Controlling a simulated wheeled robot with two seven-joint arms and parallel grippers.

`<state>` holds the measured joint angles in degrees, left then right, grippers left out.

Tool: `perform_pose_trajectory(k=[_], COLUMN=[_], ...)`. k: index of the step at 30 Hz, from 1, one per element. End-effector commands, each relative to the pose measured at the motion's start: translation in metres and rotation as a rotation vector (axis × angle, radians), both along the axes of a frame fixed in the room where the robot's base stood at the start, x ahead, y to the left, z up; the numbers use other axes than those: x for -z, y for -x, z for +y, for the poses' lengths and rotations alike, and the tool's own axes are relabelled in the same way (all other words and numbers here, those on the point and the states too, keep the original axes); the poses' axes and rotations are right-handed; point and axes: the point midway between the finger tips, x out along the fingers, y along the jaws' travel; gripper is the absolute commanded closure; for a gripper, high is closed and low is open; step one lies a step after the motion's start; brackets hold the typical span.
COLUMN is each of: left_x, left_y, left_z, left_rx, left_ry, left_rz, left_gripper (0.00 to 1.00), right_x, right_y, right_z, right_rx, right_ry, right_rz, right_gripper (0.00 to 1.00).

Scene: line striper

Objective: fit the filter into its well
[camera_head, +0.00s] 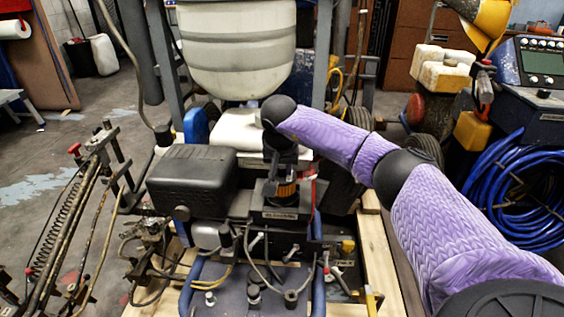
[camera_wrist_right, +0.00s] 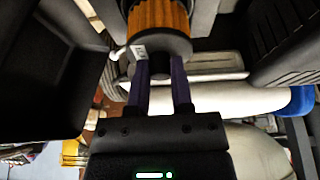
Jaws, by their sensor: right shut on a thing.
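The filter is a pleated orange cylinder with a dark end cap. In the head view the filter (camera_head: 287,189) shows just below my right gripper (camera_head: 284,166). In the right wrist view the filter (camera_wrist_right: 158,16) is at the top centre, with its cap toward me. The fingers of my right gripper (camera_wrist_right: 161,88) are shut on the cap end. The well appears to be in the dark labelled block (camera_head: 281,212) directly under the filter. The filter's lower end is hidden, so I cannot tell how deep it sits. My left gripper is out of view.
A black engine cover (camera_head: 190,180) stands close left of the block. A large white tank (camera_head: 236,48) rises behind. Hoses and levers crowd the front, above a blue frame (camera_head: 240,295). A coil of blue hose (camera_head: 520,190) is at the right.

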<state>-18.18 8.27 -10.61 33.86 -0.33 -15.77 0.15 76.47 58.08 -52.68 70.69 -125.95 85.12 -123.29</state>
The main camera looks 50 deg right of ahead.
Motion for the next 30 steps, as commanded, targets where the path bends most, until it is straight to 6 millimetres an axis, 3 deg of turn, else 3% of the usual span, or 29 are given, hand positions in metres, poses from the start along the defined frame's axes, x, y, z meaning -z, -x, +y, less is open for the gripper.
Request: perform_pose_trajectory(k=[9, 30], left_x=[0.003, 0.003], left_y=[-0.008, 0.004], left_z=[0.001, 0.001], left_rx=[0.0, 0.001], left_ry=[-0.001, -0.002], left_rz=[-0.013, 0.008], left_gripper=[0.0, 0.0], right_x=[0.003, 0.014], right_y=[0.0, 0.0], right_z=[0.0, 0.0], right_rx=[0.0, 0.0], right_ry=[0.0, 0.001], right_rz=[0.0, 0.001], right_gripper=[1.0, 1.0])
